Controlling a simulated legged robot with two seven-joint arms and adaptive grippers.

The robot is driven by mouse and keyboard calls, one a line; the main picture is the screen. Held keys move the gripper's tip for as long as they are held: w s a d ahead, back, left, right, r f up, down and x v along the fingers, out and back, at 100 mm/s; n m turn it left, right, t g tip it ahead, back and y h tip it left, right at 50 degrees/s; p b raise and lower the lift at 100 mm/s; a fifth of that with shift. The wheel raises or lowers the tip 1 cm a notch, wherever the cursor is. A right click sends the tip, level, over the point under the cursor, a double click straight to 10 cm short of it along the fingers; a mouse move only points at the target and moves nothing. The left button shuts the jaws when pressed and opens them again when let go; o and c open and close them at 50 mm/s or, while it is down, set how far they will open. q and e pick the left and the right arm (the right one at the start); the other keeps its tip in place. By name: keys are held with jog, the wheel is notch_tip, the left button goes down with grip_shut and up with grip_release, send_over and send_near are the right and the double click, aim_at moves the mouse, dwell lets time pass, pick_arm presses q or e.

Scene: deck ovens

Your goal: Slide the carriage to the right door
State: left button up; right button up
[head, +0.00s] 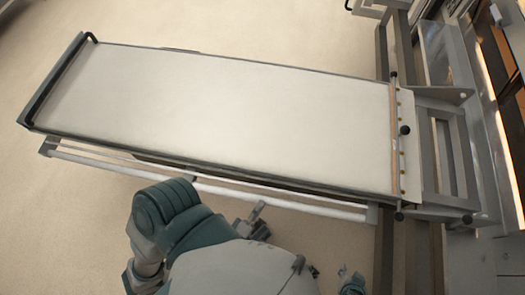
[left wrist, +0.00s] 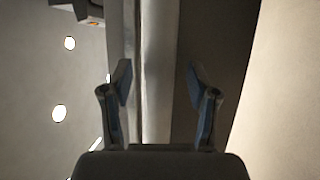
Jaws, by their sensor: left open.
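The carriage (head: 215,115) is a long, pale, flat bed with dark edges, lying across the head view. Its right end, with a wooden strip (head: 395,135) and a dark knob (head: 404,130), meets the oven-side frame. A pale rail (head: 270,200) runs along its near side.
The oven front (head: 495,110) with a lit, glowing opening stands along the right edge. Grey frame posts and a ladder-like support (head: 450,150) stand between it and the carriage. Pale floor (head: 60,235) is clear at the lower left and beyond the carriage.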

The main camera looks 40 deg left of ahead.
pick_arm(q)
jog(key=v, duration=0.5)
jog(key=shift+s+a, duration=0.1)
jog(key=shift+s, duration=0.1)
jog(key=shift+w+f, duration=0.1)
